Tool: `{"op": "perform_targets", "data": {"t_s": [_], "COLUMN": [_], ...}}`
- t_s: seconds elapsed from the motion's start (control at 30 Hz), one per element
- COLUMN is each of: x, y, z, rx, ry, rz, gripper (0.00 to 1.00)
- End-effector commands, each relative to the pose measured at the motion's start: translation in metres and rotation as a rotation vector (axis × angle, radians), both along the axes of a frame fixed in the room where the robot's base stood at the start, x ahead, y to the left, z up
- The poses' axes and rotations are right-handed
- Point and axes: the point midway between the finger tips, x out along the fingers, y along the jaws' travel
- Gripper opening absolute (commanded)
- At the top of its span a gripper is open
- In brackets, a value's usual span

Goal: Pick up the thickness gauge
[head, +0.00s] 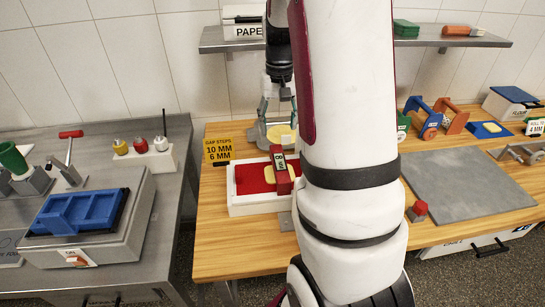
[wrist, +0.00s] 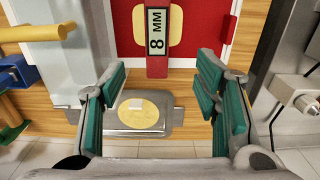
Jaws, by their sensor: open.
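My gripper (head: 279,116) is behind the block in the head view, above a grey stand with a yellow disc (head: 281,133). In the wrist view my gripper (wrist: 160,88) has its green-padded fingers wide apart and empty; the red bar lies beyond the fingertips. My arm hides part of the base's right side.
A grey slab (head: 467,195) and a small red-topped piece (head: 417,210) lie to the right. Blue and orange holders (head: 437,117) stand at the back right. A shelf (head: 450,40) hangs above.

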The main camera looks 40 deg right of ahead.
Motion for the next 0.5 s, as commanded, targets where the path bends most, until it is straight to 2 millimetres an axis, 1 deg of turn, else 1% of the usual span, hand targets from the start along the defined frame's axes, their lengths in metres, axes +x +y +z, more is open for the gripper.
{"op": "perform_targets", "data": {"t_s": [0.17,0.4,0.5], "x": [-0.002,-0.002,-0.002], "y": [-0.002,-0.001,-0.001], "z": [-0.021,-0.066,-0.078], "rx": [0.002,0.003,0.001], "ry": [0.008,0.007,0.005], "rz": [-0.004,-0.003,-0.003], "gripper": [0.57,0.57,0.57]}}
